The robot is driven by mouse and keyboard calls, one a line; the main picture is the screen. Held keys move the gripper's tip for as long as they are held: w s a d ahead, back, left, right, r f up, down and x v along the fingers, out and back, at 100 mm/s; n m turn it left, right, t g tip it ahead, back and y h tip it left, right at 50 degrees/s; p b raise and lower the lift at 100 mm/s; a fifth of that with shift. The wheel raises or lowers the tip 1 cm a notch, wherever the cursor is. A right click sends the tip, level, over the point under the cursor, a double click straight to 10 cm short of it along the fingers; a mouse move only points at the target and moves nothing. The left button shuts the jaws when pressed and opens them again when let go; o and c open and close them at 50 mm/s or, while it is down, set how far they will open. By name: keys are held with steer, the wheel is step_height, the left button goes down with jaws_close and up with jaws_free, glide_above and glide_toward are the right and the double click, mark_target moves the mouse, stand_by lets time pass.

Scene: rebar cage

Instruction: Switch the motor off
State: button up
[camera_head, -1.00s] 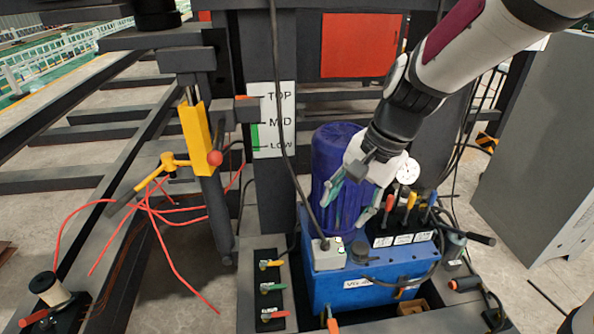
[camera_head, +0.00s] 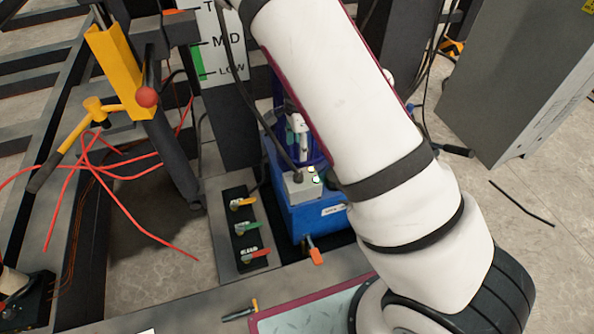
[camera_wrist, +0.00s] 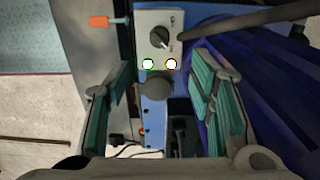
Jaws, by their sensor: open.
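The grey switch box (camera_wrist: 150,20) is at the top of the wrist view, with a black rotary knob (camera_wrist: 160,37) and small unreadable marks. Two lamps, one greenish white (camera_wrist: 147,64) and one yellowish (camera_wrist: 171,64), glow below the knob. In the head view the switch box (camera_head: 300,186) sits on the blue power unit (camera_head: 318,218), with its lamps lit. The dark blue motor (camera_wrist: 262,80) is at right in the wrist view. My gripper (camera_wrist: 160,74) is open and empty, its fingers to either side of the lamps, apart from the knob.
A black cable (camera_head: 250,115) runs down to the switch box. A valve strip (camera_head: 246,228) with coloured levers stands left of the unit. A yellow hand lever (camera_head: 118,70) and red wires (camera_head: 100,165) are further left. A grey cabinet (camera_head: 510,70) stands at right.

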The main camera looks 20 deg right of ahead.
mark_target(298, 173)
step_height(298, 173, down, 13)
steer(key=shift+r+b, duration=0.1)
steer(key=shift+b, duration=0.85)
steer(key=shift+c, duration=0.5)
steer(key=c, duration=1.1)
